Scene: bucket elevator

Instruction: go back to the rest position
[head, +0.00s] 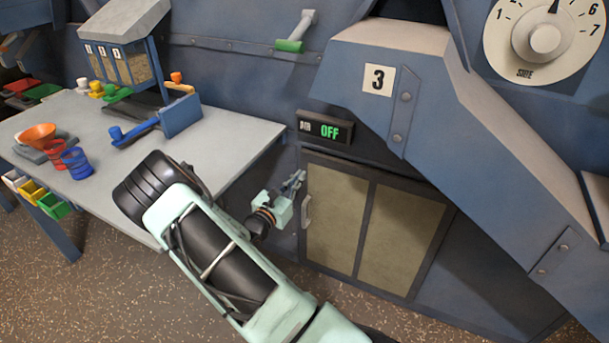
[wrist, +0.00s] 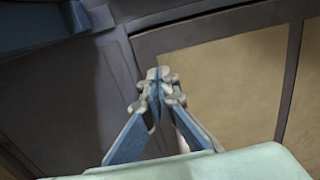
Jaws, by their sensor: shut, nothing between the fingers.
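My gripper (head: 296,181) is in the middle of the head view, just left of the upper corner of a dark-framed cabinet door (head: 334,208) with tan panels. In the wrist view my gripper (wrist: 157,76) has its fingertips together with nothing between them. The door and its tan panel (wrist: 225,70) lie behind and to the right of the fingers there. The door looks closed, and its pale handle (head: 307,211) is close to my gripper in the head view. I cannot tell whether they touch.
A grey table (head: 225,140) stands left, holding an orange funnel (head: 38,136), red and blue cups (head: 76,162) and a hopper (head: 122,62). Coloured bins (head: 52,206) hang at its front. A display (head: 325,127) reads OFF above the door. A blue chute (head: 470,130) slopes down at right.

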